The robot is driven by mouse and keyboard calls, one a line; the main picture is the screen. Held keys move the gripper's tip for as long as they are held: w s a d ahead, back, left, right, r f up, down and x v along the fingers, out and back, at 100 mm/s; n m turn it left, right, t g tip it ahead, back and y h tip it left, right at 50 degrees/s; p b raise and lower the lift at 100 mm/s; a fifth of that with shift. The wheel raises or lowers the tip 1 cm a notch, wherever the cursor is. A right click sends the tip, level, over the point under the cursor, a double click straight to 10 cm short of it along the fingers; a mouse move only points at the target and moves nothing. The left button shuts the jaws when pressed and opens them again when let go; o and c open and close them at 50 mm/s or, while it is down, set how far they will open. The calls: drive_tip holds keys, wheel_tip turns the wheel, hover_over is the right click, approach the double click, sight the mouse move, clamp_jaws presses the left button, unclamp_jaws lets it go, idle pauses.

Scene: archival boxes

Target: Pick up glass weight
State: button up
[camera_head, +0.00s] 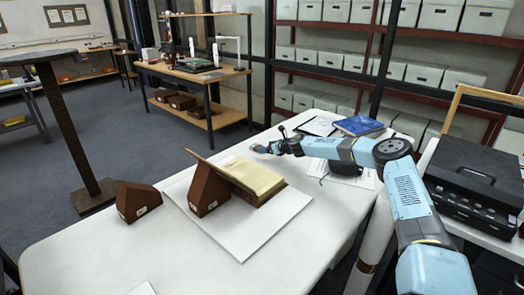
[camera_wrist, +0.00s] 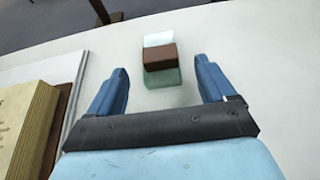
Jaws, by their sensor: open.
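The glass weight (camera_wrist: 160,76) appears in the wrist view as a small block with pale and greenish glass ends and a brown band across its middle. It lies on the white tabletop. My gripper (camera_wrist: 160,66) is open, with one blue finger on each side of the weight in the picture and white table visible in both gaps. I cannot tell how far above the table the fingertips are. In the head view my gripper (camera_head: 268,147) is low over the far side of the table, and I cannot clearly make out the weight there.
An open book (camera_head: 252,178) rests on a brown wedge (camera_head: 207,192) on a white board (camera_head: 268,236), left of my gripper in the wrist view. Another brown wedge (camera_head: 137,201) stands apart. A blue book (camera_head: 358,126) and papers lie at the back. A black case (camera_head: 478,178) stands right.

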drive_tip(key=shift+x, duration=2.7)
drive_tip(key=shift+f, duration=0.15)
drive_tip(key=shift+c, duration=0.2)
drive_tip(key=shift+s, duration=0.1)
drive_tip(key=c, duration=1.2)
